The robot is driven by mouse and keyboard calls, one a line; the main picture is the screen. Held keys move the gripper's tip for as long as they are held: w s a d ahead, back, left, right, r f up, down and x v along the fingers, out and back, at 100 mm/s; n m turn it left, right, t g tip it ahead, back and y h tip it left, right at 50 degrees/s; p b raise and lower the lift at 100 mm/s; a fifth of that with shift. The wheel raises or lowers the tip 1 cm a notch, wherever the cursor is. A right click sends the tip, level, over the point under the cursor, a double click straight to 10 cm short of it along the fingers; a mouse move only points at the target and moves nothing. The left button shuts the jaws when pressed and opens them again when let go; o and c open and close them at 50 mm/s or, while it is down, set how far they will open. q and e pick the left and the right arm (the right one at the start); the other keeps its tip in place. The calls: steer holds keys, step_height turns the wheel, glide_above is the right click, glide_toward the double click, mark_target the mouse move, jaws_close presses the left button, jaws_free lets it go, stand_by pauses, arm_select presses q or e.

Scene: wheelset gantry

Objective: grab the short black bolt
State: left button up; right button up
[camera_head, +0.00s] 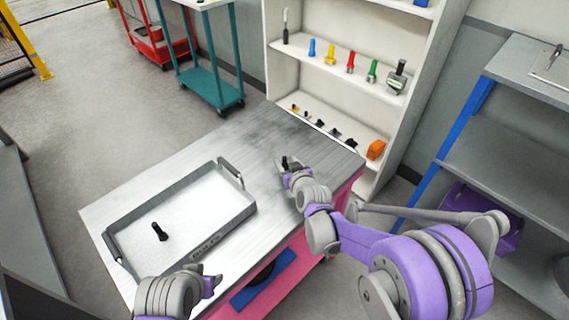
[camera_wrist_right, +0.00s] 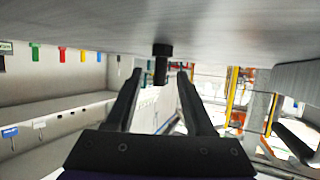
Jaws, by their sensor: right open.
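A black bolt (camera_head: 284,161) stands head-down on the grey tabletop near the back edge, at the tip of my right gripper (camera_head: 291,165). In the right wrist view, where the table is at the top, the same bolt (camera_wrist_right: 162,65) shows ahead, between the lines of the two fingers. My right gripper (camera_wrist_right: 157,85) is open and empty, with the bolt at or just beyond its fingertips. A second black bolt (camera_head: 159,231) is in the grey tray. My left gripper (camera_head: 211,280) is by the table's front edge; its fingers are too small to judge.
The tray (camera_head: 237,217) with dark handles takes up the table's left part. The tabletop (camera_head: 240,137) is clear around the right gripper. A white shelf unit (camera_head: 300,83) with coloured bolts and small parts stands behind. A grey rack with blue posts (camera_head: 465,115) is at the right.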

jaws_close()
steer(key=shift+r, duration=0.1)
stand_by(0.4)
